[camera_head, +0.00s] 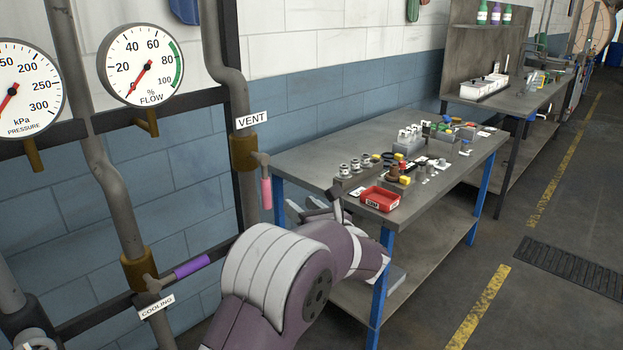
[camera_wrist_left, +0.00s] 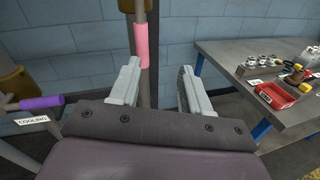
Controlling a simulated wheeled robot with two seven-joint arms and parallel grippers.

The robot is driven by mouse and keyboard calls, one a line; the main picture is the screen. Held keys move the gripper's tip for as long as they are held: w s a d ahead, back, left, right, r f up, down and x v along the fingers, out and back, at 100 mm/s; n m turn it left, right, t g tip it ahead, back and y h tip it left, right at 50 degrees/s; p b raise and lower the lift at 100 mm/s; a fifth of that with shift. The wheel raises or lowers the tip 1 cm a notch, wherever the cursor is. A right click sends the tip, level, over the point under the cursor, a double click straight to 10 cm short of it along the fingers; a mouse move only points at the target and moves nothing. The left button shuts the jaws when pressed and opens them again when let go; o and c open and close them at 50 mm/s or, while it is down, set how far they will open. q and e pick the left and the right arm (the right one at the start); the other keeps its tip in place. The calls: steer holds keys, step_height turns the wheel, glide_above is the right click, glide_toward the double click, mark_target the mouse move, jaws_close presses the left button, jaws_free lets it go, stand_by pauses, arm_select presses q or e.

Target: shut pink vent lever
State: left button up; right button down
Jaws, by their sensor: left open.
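The pink vent lever (camera_head: 266,193) hangs down from the brass valve (camera_head: 244,150) under the VENT label (camera_head: 251,120). Its pink grip also shows in the left wrist view (camera_wrist_left: 141,45), pointing down. My left gripper (camera_head: 316,204) is open and empty, to the right of the lever in the head view and partly hidden by my own arm. In the left wrist view its two fingers (camera_wrist_left: 158,68) stand apart, and the pink grip's lower end appears just right of the left fingertip. I cannot tell whether they touch. My right gripper is not in view.
The purple cooling lever (camera_head: 191,268) lies roughly sideways at lower left, above the COOLING label (camera_head: 157,306). A flow gauge (camera_head: 141,65) and a pressure gauge (camera_head: 28,90) are above. A workbench (camera_head: 300,158) with a red tray (camera_head: 380,199) stands close on the right.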

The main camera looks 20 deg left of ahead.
mark_target(267, 186)
arm_select(q)
steer(key=a+n, duration=0.1)
steer(key=a, duration=0.1)
steer(key=a+p, duration=0.1)
steer(key=w+a+r+n+p, duration=0.1)
steer(key=a, duration=0.1)
steer(key=shift+a+r+n+g+y, duration=0.1)
steer(key=shift+a+n+g+y, duration=0.2)
steer(key=shift+a+y, duration=0.1)
steer(key=p+x, duration=0.2)
steer(key=x, duration=0.4)
steer(key=shift+s+a, duration=0.15)
steer(key=shift+a, duration=0.05)
steer(key=shift+w+a, duration=0.2)
steer(key=shift+w, duration=0.1)
steer(key=shift+s, duration=0.1)
jaws_close()
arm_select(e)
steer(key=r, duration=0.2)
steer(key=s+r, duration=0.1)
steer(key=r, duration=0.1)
